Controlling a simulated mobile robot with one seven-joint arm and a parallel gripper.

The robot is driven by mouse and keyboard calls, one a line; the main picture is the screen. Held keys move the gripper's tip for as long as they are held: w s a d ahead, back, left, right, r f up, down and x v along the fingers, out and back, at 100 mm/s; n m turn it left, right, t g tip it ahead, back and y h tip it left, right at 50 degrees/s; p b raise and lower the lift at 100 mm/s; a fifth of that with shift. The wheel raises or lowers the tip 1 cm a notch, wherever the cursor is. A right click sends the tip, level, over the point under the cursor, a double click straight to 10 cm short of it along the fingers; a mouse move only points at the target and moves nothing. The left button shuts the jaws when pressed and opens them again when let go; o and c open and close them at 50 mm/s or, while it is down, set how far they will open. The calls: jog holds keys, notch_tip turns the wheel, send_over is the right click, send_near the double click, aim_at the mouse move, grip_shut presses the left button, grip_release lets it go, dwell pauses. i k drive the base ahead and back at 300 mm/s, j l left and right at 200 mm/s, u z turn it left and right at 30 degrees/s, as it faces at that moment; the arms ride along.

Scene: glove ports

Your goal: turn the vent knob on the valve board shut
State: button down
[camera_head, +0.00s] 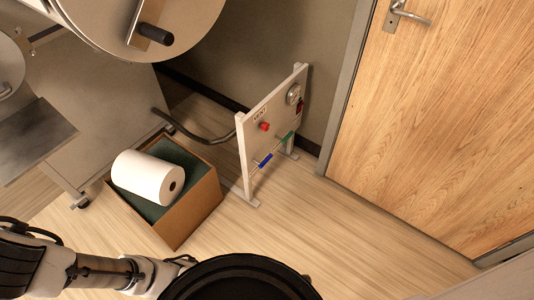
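The valve board (255,143) is a pale upright panel on two footed posts, standing near the wall left of the door. A small red knob (265,127) sits on its face, just below a label that appears to read VENT. How far the knob is turned is too small to tell. A round gauge (293,94) is at the board's upper right, with a dark red part (299,106) by it. A blue handle (265,161) and a green handle (288,138) are lower down. My arm shows at the bottom left, but my gripper cannot be seen.
A cardboard box (203,209) holding a white roll (149,178) stands left of the board. A dark curved bar (203,138) reaches close to the board's left side. A metal cabinet (95,115) is at left, a wooden door (440,110) at right. Floor before the board is clear.

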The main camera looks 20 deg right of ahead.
aim_at(265, 126)
jog(key=i+l, duration=0.1)
jog(key=l, duration=0.3)
jog(key=i+l, duration=0.1)
jog(key=l, duration=0.7)
jog(key=i+u, duration=0.05)
jog(key=i, duration=0.05)
